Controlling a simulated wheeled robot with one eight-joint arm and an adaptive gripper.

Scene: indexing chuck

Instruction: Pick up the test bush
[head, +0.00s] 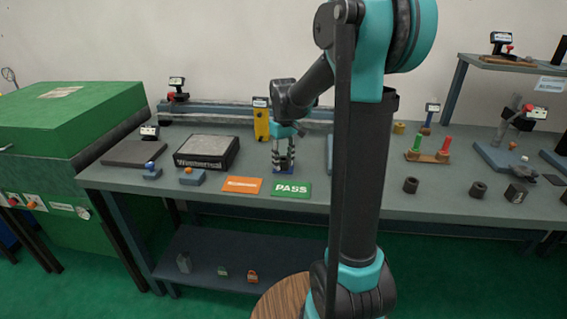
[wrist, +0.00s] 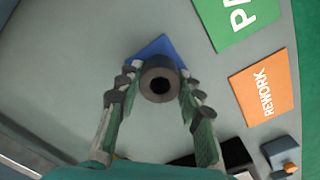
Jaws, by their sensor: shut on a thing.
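The test bush (wrist: 160,80) is a dark grey ring with a round bore, seen end-on between the fingers in the wrist view. My gripper (wrist: 157,92) has its fingers on either side of the bush and is shut on it. A blue base (wrist: 153,48) lies under or just beyond the bush; whether they touch cannot be told. In the head view my gripper (head: 284,163) points down over the bench, just behind the green PASS card (head: 291,189). The bush is mostly hidden by the fingers there, with a blue patch below them.
An orange REWORK card (head: 242,185) lies left of the PASS card. A black box with a grey top (head: 207,150) stands to the left, near small blue fixtures (head: 192,177). Several dark cylindrical parts (head: 410,185) stand on the right of the bench. A rail (head: 220,109) runs along the back.

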